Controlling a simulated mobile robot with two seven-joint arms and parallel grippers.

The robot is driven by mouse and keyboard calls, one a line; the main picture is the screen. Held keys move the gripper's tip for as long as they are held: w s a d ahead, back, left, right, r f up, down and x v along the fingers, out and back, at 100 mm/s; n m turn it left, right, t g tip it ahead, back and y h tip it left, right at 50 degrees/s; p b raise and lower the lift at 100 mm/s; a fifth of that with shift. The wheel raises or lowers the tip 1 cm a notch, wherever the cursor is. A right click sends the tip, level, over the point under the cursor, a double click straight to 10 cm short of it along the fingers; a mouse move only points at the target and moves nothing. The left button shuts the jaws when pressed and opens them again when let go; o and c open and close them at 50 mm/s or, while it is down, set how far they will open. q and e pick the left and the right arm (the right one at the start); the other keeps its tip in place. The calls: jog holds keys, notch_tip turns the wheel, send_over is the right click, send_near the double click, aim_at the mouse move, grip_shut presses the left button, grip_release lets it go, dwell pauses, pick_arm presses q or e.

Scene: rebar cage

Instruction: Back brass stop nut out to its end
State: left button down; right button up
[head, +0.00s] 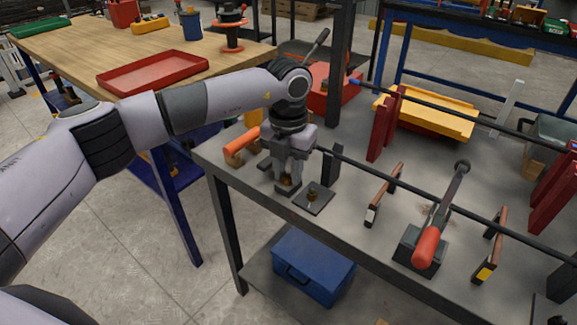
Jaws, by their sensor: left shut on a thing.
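My left gripper (288,178) comes down from above over a small dark block (288,189) near the front left of the grey bench. Its fingers are shut on a small brass piece, which looks like the brass stop nut (288,182). The fingers hide most of the nut and any thread it sits on. Just to the right, a second small brass-coloured piece (313,194) stands upright on a flat dark plate (315,203). My right gripper is not in view.
Long dark bars run across the grey bench (340,235), with dark red uprights (385,125) behind. An orange-handled tool (240,146) lies left of the gripper. A red-handled lever tool (430,245) stands to the right. A blue box (312,265) sits on the shelf below.

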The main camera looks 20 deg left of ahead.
pick_arm(q)
jog(key=n+p, duration=0.1)
jog(key=n, duration=0.5)
jog(key=shift+r+n, duration=0.1)
jog(key=shift+n, duration=0.2)
jog(key=n+p, duration=0.2)
jog(key=n, duration=0.4)
jog(key=n+p, duration=0.1)
jog(key=n, duration=0.3)
jog(key=shift+p, duration=0.3)
jog(key=n+p, duration=0.1)
jog(key=n, duration=0.1)
jog(key=shift+r+n, duration=0.1)
jog(key=shift+n, duration=0.2)
jog(key=n+p, duration=0.2)
jog(key=n, duration=0.2)
jog(key=shift+p, duration=0.3)
jog(key=shift+n+p, duration=0.65)
jog(key=shift+n, duration=0.65)
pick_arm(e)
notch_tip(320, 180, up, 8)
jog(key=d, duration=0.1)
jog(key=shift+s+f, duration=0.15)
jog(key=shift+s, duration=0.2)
pick_arm(q)
jog(key=c, duration=0.9)
grip_release()
